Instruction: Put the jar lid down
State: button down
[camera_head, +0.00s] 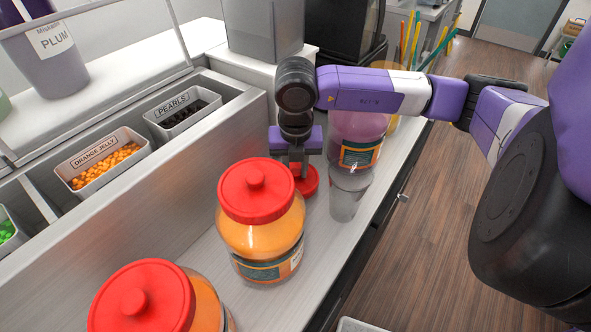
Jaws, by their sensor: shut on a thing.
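My gripper (297,172) points down over the counter and is shut on a red jar lid (309,182). The lid is low, between the middle orange jar and the clear cup; I cannot tell whether it touches the counter (205,262). The lid's left part is hidden behind my gripper and the jar in front. A pink jar (358,128) stands behind and to the right, its top hidden by my arm.
An orange jar with a red lid (262,190) stands just in front of my gripper, and another red-lidded jar (142,300) is nearer. A clear cup (349,192) stands close on the right. Topping bins (103,157) are at left. The counter's right edge is near the cup.

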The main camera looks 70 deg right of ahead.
aim_at(296, 182)
jog(key=shift+f, duration=0.7)
jog(key=shift+f, duration=0.15)
jog(key=c, duration=1.1)
grip_release()
jog(key=shift+c, duration=0.2)
notch_tip(296, 182, up, 12)
jog(key=a+b, duration=0.1)
jog(key=b, duration=0.2)
jog(key=shift+s+a, duration=0.2)
jog(key=shift+s, duration=0.1)
